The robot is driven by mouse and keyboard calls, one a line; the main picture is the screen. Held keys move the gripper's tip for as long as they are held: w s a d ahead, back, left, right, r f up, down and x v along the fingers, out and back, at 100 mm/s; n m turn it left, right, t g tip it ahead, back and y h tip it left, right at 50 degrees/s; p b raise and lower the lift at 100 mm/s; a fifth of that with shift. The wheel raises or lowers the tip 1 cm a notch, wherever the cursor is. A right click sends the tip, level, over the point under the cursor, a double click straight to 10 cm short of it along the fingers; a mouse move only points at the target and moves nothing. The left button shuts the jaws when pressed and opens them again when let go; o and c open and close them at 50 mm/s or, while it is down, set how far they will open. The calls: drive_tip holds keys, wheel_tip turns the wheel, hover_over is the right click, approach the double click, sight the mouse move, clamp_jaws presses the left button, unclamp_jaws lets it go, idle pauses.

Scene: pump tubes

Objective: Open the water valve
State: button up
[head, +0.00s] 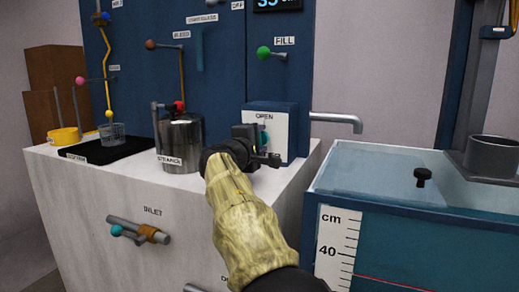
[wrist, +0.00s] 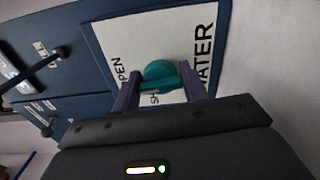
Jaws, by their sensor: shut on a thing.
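The water valve is a teal knob (wrist: 162,82) on a white label plate (wrist: 133,39) marked OPEN and WATER. In the head view my gripper (head: 262,145) is in front of the plate, with my arm reaching up from below.
A grey spout (head: 338,120) sticks out right of the valve box, toward a water tank (head: 390,205) with a cm scale. A metal steamer pot (head: 181,146) stands close left of my gripper. An inlet valve (head: 138,232) is on the counter's front.

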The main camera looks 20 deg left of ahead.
drive_tip(key=shift+f+m+b, duration=0.1)
drive_tip(key=shift+m+b, duration=0.2)
drive_tip(key=shift+m, duration=0.2)
drive_tip(key=o, duration=1)
drive_tip(key=shift+s, duration=0.1)
drive_tip(key=s, duration=0.5)
drive_tip(key=s+a, duration=0.1)
drive_tip(key=s, duration=1.1)
drive_tip(key=shift+s+a, duration=0.1)
drive_tip(key=shift+a, duration=0.15)
